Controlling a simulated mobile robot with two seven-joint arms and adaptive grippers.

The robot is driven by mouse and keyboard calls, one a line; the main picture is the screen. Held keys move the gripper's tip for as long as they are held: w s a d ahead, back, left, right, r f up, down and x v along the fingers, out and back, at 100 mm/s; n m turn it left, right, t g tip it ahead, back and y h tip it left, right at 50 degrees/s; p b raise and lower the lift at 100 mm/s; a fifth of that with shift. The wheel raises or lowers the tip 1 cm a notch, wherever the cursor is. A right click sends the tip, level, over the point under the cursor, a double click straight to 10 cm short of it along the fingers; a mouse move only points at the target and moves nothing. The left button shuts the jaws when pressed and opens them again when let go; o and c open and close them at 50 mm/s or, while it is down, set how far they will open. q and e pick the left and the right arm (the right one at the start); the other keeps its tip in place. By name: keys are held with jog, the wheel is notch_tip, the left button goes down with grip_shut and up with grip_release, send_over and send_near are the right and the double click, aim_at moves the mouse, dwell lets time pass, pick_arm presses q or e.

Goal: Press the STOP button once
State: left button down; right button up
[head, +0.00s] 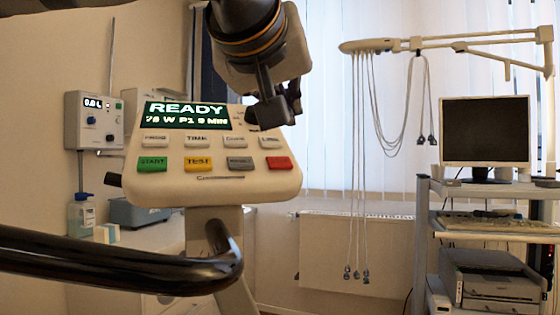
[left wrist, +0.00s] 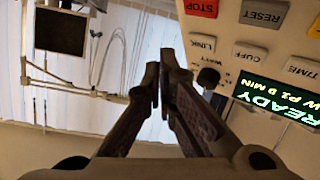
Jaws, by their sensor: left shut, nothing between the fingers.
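The red STOP button (head: 280,163) is at the right end of the lower row on the cream console (head: 225,190). Its label reads STOP in the left wrist view (left wrist: 202,7), where the button is partly cut off at the top edge. My left gripper (head: 289,108) is shut and empty. It hangs above the console's right end in the head view, apart from the STOP button. The fingertips also show in the left wrist view (left wrist: 158,78), to the left of the LINK button. My right gripper is out of view.
Beside STOP are the grey RESET (head: 240,163), yellow TEST (head: 198,164) and green START (head: 153,164) buttons. The display (head: 186,114) reads READY. A black handlebar (head: 130,272) crosses the lower left. A cart with a monitor (head: 486,131) stands at right.

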pick_arm(q)
jog(key=s+d+r, duration=0.1)
jog(key=s+r, duration=0.3)
jog(key=r, duration=0.1)
jog(key=shift+d+r, duration=0.25)
jog(key=shift+d, duration=0.1)
dwell(0.3)
dwell(0.5)
